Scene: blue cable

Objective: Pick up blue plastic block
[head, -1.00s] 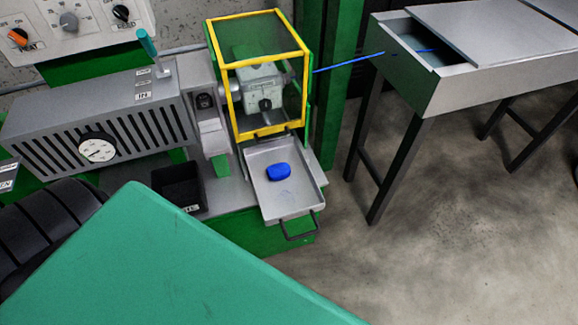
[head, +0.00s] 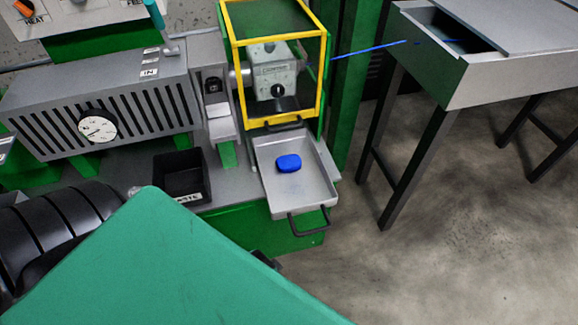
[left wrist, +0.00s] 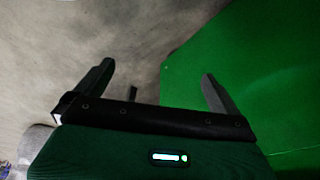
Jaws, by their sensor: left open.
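The blue plastic block (head: 289,163), small and rounded, lies in a shallow grey metal tray (head: 310,198) in the head view. The tray juts out below the yellow-framed guard of the machine and has a dark handle at its front. My left gripper (left wrist: 158,70) shows in the left wrist view with its two dark fingers wide apart and nothing between them. The block does not show in that view. In the head view, the left fingers cannot be made out. My right gripper is in neither view.
A black bin (head: 181,178) stands left of the tray. The yellow-framed guard (head: 276,120) rises behind it. A blue cable (head: 368,50) runs from the machine to a grey trough (head: 480,75) on legs at the right. Grey floor (head: 440,260) is open at right.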

